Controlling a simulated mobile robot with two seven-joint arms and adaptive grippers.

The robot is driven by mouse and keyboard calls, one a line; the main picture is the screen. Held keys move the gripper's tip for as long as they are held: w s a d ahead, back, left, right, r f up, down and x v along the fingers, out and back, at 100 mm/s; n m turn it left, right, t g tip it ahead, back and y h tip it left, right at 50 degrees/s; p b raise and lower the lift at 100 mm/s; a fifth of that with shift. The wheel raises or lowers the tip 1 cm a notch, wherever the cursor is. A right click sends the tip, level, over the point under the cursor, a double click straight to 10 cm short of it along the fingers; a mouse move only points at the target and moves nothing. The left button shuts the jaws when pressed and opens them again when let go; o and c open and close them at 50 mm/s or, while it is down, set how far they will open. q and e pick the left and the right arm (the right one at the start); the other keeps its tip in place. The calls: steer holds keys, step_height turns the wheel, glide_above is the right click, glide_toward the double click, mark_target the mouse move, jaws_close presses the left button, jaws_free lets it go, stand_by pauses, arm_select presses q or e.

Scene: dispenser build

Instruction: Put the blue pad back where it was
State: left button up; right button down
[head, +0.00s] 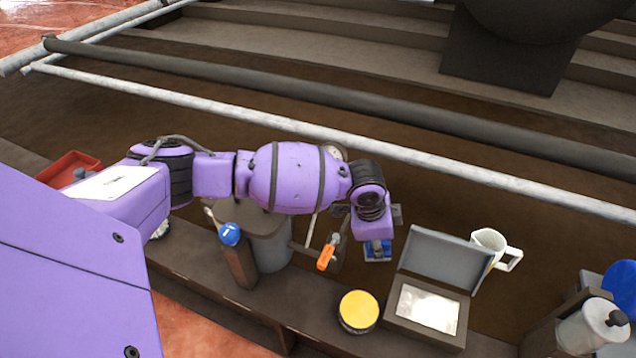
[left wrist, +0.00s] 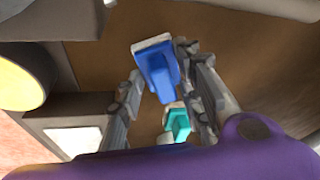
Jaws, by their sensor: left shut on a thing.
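The blue pad (head: 377,252), a blue block with a pale grey face, hangs below my left gripper (head: 372,238), left of the open grey box. The pad also shows in the left wrist view (left wrist: 158,70), between the fingertips of my left gripper, which is shut on it. A small teal piece (left wrist: 178,124) shows between the fingers in that view; I cannot tell what it is or how far away it lies. My right gripper is in neither view.
A grey box (head: 394,318) with raised lid (head: 440,256) stands beside a yellow-topped jar (head: 358,308). A white mug (head: 488,240) is behind. An orange-handled tool (head: 326,257), blue-capped item (head: 229,234) and grey bin (head: 272,248) are left. A white canister (head: 585,330) is far right.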

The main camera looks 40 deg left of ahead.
arm_select(q)
steer(key=shift+r, duration=0.2)
steer(key=shift+f, duration=0.2)
steer(key=o, duration=1.1)
steer(key=shift+r, duration=0.1)
steer(key=p+v, duration=0.5)
steer(key=v, duration=0.7)
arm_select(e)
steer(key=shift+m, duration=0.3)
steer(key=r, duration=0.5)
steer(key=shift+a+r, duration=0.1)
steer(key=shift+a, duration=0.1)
